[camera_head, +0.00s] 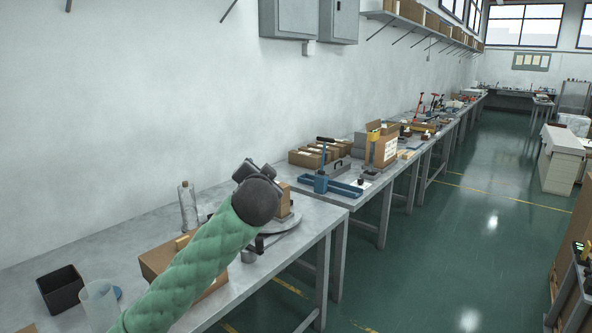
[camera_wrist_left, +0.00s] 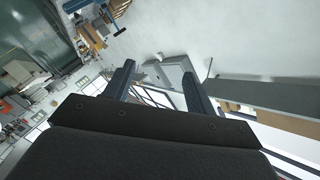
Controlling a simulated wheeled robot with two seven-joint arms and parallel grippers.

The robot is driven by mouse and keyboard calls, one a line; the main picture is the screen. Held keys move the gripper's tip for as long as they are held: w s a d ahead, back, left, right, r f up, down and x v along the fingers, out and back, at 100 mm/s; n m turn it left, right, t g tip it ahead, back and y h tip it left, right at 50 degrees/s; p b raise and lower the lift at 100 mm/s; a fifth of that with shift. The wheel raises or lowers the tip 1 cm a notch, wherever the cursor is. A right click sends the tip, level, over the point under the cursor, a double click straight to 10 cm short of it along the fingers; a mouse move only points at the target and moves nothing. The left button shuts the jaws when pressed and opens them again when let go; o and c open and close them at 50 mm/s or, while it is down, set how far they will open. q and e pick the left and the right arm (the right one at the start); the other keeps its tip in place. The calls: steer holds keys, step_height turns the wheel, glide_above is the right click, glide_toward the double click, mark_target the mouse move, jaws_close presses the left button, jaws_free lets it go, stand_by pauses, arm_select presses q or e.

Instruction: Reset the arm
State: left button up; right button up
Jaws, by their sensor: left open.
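My left arm, in a green padded sleeve, reaches up over the near table in the head view and ends in a dark wrist (camera_head: 258,194). The gripper fingers cannot be made out in that view. In the left wrist view, my left gripper (camera_wrist_left: 157,66) has its two fingers spread apart with nothing between them. Past the fingers are the wall, a grey cabinet (camera_wrist_left: 172,72) and a shelf, seen tilted. My right gripper is in neither view.
The near table (camera_head: 75,250) holds a black bin (camera_head: 61,291), a clear cylinder (camera_head: 99,303), a clear bottle (camera_head: 187,208), a cardboard box (camera_head: 158,262) and a round grey plate (camera_head: 284,225), partly behind my arm. More benches line the wall. The green floor (camera_head: 450,250) at right is open.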

arm_select(q)
steer(key=s+a+f+n+g+h, duration=0.1)
steer(key=s+a+f+n+g, duration=0.15)
steer(key=s+f, duration=0.9)
steer(key=s+a+f+n+g+h, duration=0.1)
steer(key=s+f+g, duration=0.3)
steer(key=s+f, duration=0.75)
steer(key=s+a+f+n+g+h, duration=0.1)
steer(key=s+a+f+g, duration=0.35)
steer(key=f, duration=1.15)
steer(key=s+d+f+g, duration=0.1)
steer(key=s+f, duration=0.6)
steer(key=s, duration=0.4)
steer(key=s+d+f+n+g, duration=0.1)
steer(key=s+d+f+g, duration=0.1)
steer(key=s+f, duration=0.6)
steer(key=s, duration=0.3)
steer(key=shift+s+g+p, duration=0.3)
steer(key=shift+s, duration=0.1)
